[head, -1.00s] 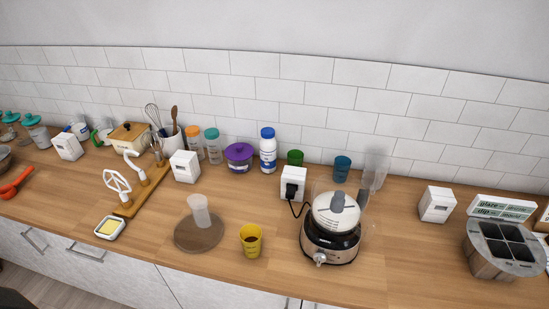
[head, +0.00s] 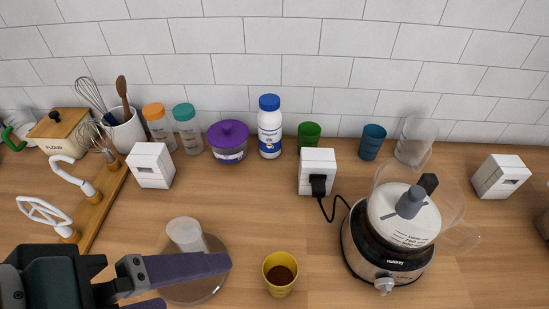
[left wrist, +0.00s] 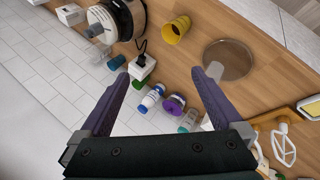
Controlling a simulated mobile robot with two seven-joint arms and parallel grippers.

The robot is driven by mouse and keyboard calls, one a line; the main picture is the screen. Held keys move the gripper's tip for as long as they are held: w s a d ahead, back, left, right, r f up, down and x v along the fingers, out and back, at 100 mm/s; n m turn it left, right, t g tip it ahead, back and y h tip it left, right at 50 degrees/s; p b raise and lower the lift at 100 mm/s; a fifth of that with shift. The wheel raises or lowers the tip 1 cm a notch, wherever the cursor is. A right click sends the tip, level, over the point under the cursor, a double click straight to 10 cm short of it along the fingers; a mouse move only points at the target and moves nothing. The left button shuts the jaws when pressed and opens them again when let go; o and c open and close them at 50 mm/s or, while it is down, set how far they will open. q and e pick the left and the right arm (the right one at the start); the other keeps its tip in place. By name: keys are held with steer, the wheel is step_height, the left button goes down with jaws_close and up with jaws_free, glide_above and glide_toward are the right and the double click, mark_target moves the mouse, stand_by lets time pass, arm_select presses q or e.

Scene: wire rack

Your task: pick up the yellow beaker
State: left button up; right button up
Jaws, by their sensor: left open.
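The yellow beaker (head: 280,272) stands upright on the wooden counter near the bottom middle of the head view, with something dark brown inside. It also shows in the left wrist view (left wrist: 176,30), at the top, beyond the fingertips. My left gripper (head: 190,285) comes in from the lower left in the head view. In the left wrist view the two purple fingers (left wrist: 164,82) are spread wide with nothing held. My right gripper is in no frame.
A food processor (head: 400,228) stands right of the beaker. A socket box (head: 317,170) with a black cord, jars and cups line the back. Bare counter lies behind the beaker.

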mark_target(269, 286)
arm_select(q)
steer(key=w+d+f+n+t+h+b, duration=0.1)
steer(key=w+f+n+b, duration=0.1)
steer(key=f+n+b, duration=0.4)
steer(key=w+d+f+n+t+h+b, duration=0.1)
steer(key=w+d+f+n+h+b, duration=0.1)
steer(key=f+n+b, duration=0.5)
steer(key=w+d+f+n+t+h+b, duration=0.1)
steer(key=f+n+b, duration=0.5)
steer(key=f+b, duration=0.9)
steer(key=shift+w+d+f+n+t+h, duration=0.2)
steer(key=shift+w+d, duration=0.2)
steer(key=shift+w, duration=0.2)
steer(key=shift+w+d+f+n+t+h, duration=0.1)
steer(key=shift+w+d+f+n+t, duration=0.1)
steer(key=shift+w+d, duration=0.25)
steer(key=shift+w+a+f+n+b, duration=0.15)
steer(key=shift+w+f+n+b, duration=0.15)
steer(key=shift+n, duration=0.1)
steer(key=shift+w, duration=0.1)
steer(key=shift+n, duration=0.3)
steer(key=x, duration=0.4)
steer(key=shift+w+b, duration=0.15)
steer(key=shift+b, duration=0.25)
steer(key=x, duration=0.2)
steer(key=b+x, duration=0.1)
steer(key=x, duration=0.2)
steer(key=shift+w+d+r, duration=0.1)
steer(key=shift+w+d, duration=0.1)
steer(key=shift+w, duration=0.1)
